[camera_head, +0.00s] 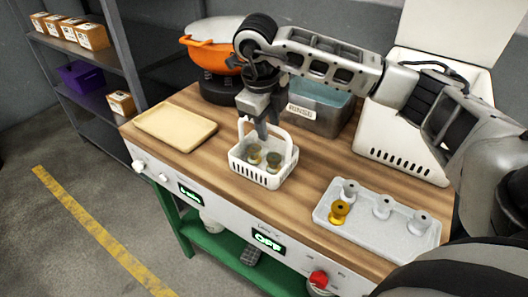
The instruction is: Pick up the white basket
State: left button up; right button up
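The white basket (248,174) stands upright on the wooden bench top near its front edge. It has slotted sides and an arched handle, and holds two dark brass-coloured spool-shaped parts (264,159). My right gripper (262,134) points down over the basket, with its fingers at the top of the handle. The fingers overlap the handle, so I cannot tell whether they are closed on it. The basket appears to rest on the bench. My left gripper is out of view.
A cream tray (176,127) lies left of the basket. A grey tray (368,237) with several spools is at front right. Behind are a rinse tub (318,112), an orange pot (210,53) and a large white perforated box (401,150). Bare wood surrounds the basket.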

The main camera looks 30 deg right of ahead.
jog(key=shift+d+f, duration=0.1)
jog(key=shift+f, duration=0.45)
grip_shut()
jog(key=shift+r, duration=0.1)
